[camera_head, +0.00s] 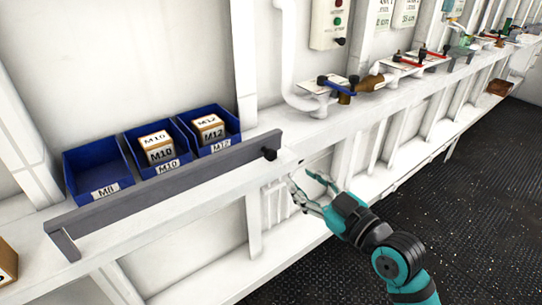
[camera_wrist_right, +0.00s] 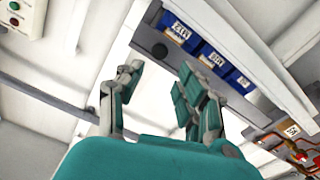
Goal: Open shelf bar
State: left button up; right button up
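The shelf bar (camera_head: 170,185) is a long grey bar running across the front of the blue bins on the white shelf. A black knob (camera_head: 269,154) sits near its right end, and an end piece bends down at its left end. My right gripper (camera_head: 304,183) is open and empty, just right of and below the knob in the head view, apart from it. In the right wrist view the open fingers (camera_wrist_right: 158,82) stand below the knob (camera_wrist_right: 159,50), with the bar (camera_wrist_right: 207,92) running down to the right. My left gripper is not in view.
Three blue bins stand behind the bar: the M8 bin (camera_head: 95,165) looks empty, the M10 bin (camera_head: 168,160) and M12 bin (camera_head: 222,138) hold boxes. Valves and pipes (camera_head: 345,90) are farther right. A brown box (camera_head: 6,262) is at lower left. The dark floor (camera_head: 440,210) is clear.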

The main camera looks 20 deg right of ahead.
aim_at(273, 157)
jog(key=p+x, duration=0.2)
jog(key=x, duration=1)
jog(key=shift+s, duration=0.1)
grip_shut()
